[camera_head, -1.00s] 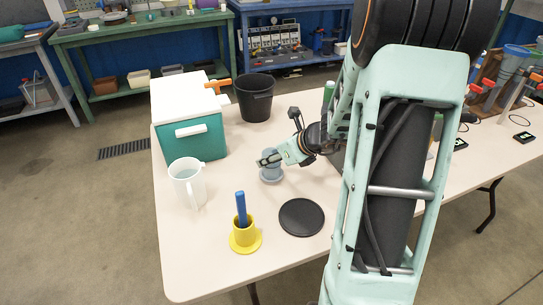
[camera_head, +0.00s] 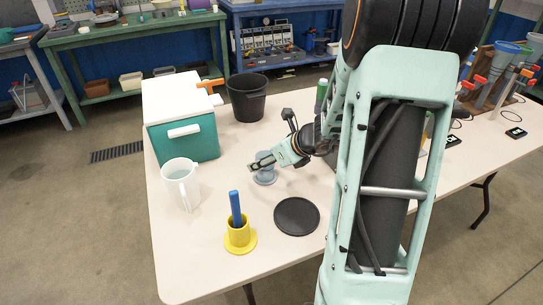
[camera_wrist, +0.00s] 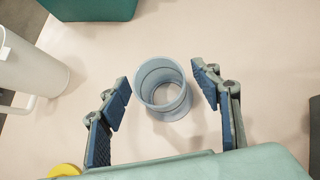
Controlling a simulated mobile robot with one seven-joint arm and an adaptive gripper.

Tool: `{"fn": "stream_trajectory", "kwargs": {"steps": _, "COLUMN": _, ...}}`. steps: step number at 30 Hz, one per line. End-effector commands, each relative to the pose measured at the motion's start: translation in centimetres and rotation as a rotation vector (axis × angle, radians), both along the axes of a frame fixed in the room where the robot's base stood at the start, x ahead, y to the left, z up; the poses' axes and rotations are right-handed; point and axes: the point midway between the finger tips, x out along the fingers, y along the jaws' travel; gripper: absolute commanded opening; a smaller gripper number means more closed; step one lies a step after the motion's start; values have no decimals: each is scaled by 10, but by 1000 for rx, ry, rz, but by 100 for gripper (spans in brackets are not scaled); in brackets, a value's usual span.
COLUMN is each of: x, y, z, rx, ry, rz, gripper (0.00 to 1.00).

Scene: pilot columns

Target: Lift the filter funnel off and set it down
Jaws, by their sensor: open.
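A blue-grey round piece (camera_head: 265,178) with an open top and a wider rim at its foot stands on the table. In the wrist view this hollow piece (camera_wrist: 163,88) shows from above, upright, between my fingers. I cannot tell for sure whether it is the filter funnel. My gripper (camera_wrist: 163,80) is open, one finger on each side of it, with a gap on both sides. In the head view my gripper (camera_head: 262,162) hides part of its top. Blue funnel-like cups (camera_head: 507,54) also stand at the far right, on a wooden rack.
A black disc (camera_head: 296,216) lies flat in front. A yellow flanged holder (camera_head: 238,238) with a blue rod, a white jug (camera_head: 181,185), a teal box (camera_head: 184,135) and a black bucket (camera_head: 247,98) surround the spot. Bare table lies between them.

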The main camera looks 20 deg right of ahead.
Motion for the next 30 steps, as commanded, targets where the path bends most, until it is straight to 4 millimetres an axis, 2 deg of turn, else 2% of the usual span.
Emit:
{"fn": "stream_trajectory", "kwargs": {"steps": 5, "x": -13, "y": -6, "z": 16, "rx": -4, "ry": -3, "rz": 0, "gripper": 58}}
{"fn": "stream_trajectory", "kwargs": {"steps": 12, "x": -43, "y": -19, "z": 49, "rx": -4, "ry": -5, "rz": -3, "gripper": 58}}
{"fn": "stream_trajectory", "kwargs": {"steps": 19, "x": -67, "y": -28, "z": 74, "rx": -3, "ry": -3, "rz": -2, "gripper": 58}}
{"fn": "stream_trajectory", "kwargs": {"steps": 24, "x": -75, "y": -31, "z": 82, "rx": -1, "ry": -1, "rz": -1, "gripper": 58}}
{"fn": "stream_trajectory", "kwargs": {"steps": 30, "x": -77, "y": -32, "z": 83, "rx": 0, "ry": 0, "rz": 0, "gripper": 58}}
